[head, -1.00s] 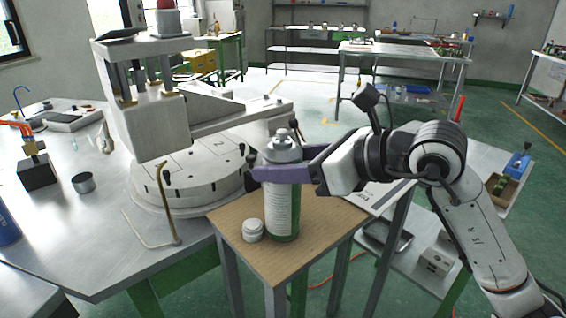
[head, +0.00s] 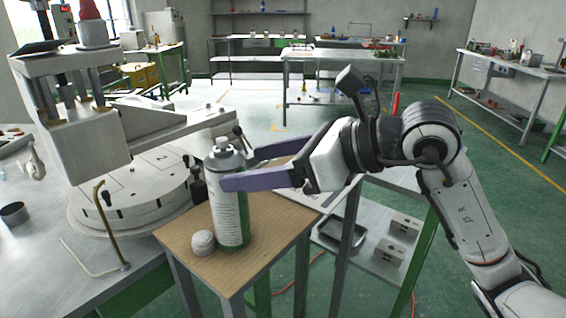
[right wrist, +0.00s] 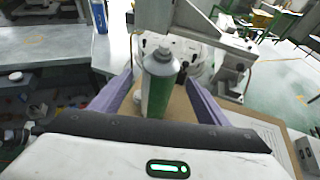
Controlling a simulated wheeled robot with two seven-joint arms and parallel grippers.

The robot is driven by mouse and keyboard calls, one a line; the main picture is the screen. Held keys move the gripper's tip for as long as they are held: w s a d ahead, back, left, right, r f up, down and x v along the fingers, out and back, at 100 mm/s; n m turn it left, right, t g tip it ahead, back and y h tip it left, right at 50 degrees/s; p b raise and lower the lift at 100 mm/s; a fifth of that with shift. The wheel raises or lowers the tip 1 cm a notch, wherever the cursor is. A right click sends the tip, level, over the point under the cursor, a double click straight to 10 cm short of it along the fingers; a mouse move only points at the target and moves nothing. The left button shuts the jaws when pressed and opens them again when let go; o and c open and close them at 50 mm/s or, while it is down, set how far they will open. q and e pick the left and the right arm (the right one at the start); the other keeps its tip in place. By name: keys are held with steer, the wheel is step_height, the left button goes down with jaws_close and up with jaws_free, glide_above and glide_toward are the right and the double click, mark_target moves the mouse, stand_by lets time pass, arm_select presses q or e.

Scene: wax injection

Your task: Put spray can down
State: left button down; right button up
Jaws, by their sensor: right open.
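The spray can (head: 231,212), white and green with a grey top, stands upright on the small wooden-topped stand (head: 265,235). My right gripper (head: 236,166) is open, its two purple fingers pointing left toward the can. In the head view the near finger overlaps the can's upper body and the far finger is behind it. In the right wrist view the can (right wrist: 158,85) stands between the spread fingers (right wrist: 160,88), with a gap on each side. My left gripper is not in view.
A small white cap (head: 203,243) sits on the stand left of the can. The round turntable (head: 135,185) and the injection machine (head: 75,120) are close on the left. A clipboard (right wrist: 262,135) lies to the right of the can in the wrist view.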

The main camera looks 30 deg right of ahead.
steer(key=v, duration=0.5)
steer(key=shift+s+d+r+b, duration=0.15)
steer(key=shift+s+b, duration=0.1)
steer(key=shift+b, duration=0.15)
